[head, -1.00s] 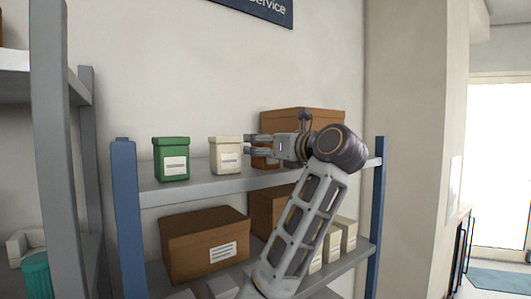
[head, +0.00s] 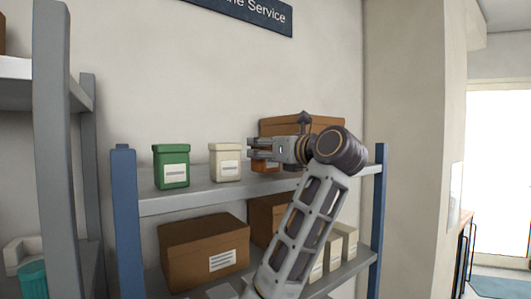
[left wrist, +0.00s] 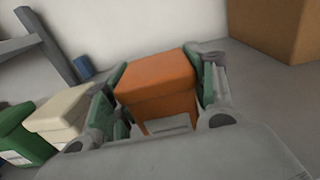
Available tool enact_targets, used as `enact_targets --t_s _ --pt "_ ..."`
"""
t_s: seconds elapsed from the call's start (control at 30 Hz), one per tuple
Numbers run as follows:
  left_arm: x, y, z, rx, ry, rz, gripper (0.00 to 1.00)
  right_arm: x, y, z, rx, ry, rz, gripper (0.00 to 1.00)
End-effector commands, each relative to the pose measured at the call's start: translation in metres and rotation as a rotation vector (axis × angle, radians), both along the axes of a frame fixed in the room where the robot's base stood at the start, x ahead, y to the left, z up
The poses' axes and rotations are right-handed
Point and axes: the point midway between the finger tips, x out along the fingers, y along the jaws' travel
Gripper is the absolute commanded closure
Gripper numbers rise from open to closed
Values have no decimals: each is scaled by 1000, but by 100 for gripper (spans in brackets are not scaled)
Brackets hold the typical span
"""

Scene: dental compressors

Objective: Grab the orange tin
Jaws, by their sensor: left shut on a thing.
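The orange tin (left wrist: 158,85) stands between the two fingers of my left gripper (left wrist: 160,95) in the left wrist view. The green-padded fingers are shut on its sides. In the head view, the orange tin (head: 265,163) is mostly hidden behind my left gripper (head: 252,148), with a small part showing at the upper shelf (head: 225,192). I cannot tell whether it touches the shelf. My right gripper is not in view.
A cream tin (head: 226,163) and a green tin (head: 171,167) stand to the left on the upper shelf. A brown box (head: 300,124) is behind my gripper. A brown box (head: 190,252) and several cream boxes (head: 350,243) sit on the lower shelf. Blue posts (head: 127,220) edge the shelf.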

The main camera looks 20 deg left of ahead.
Motion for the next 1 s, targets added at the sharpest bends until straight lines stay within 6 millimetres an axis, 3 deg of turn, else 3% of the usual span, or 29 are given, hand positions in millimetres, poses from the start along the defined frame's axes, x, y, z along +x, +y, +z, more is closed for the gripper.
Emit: enact_targets --t_s 0.6,1.0 --pt "-1 -2 69 1 -3 -3 78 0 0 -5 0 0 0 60" --pt "-1 -1 91 2 -2 -2 78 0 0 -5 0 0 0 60"
